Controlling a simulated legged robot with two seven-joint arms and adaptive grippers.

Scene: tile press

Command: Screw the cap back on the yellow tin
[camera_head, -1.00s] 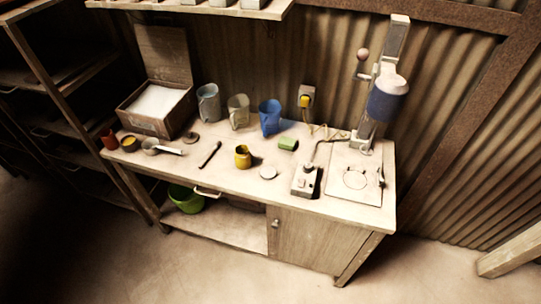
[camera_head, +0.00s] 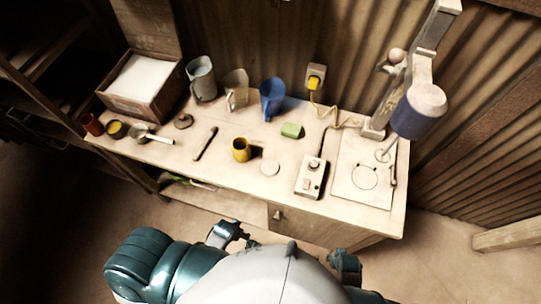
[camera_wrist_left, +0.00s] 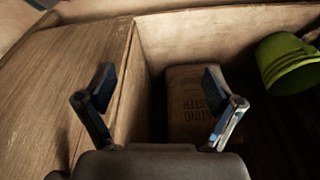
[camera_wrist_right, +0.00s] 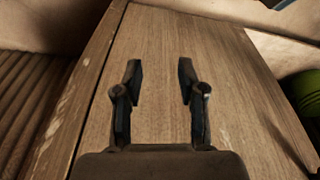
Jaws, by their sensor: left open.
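The yellow tin (camera_head: 241,150) stands upright on the workbench in the head view, near the front edge, with a dark open top. A pale round disc (camera_head: 270,167) lies flat to its right, and a dark round lid-like piece (camera_head: 183,121) lies further left. I cannot tell which of these is the cap. My left gripper (camera_wrist_left: 158,88) is open and empty in the left wrist view, in front of the bench's lower shelf. My right gripper (camera_wrist_right: 159,76) is open and empty before the cabinet door. Both are below the bench top, away from the tin.
A press (camera_head: 412,115) stands right, an open box (camera_head: 142,85) left. The cabinet door (camera_wrist_right: 155,40) and green bucket (camera_wrist_left: 287,62) are low down.

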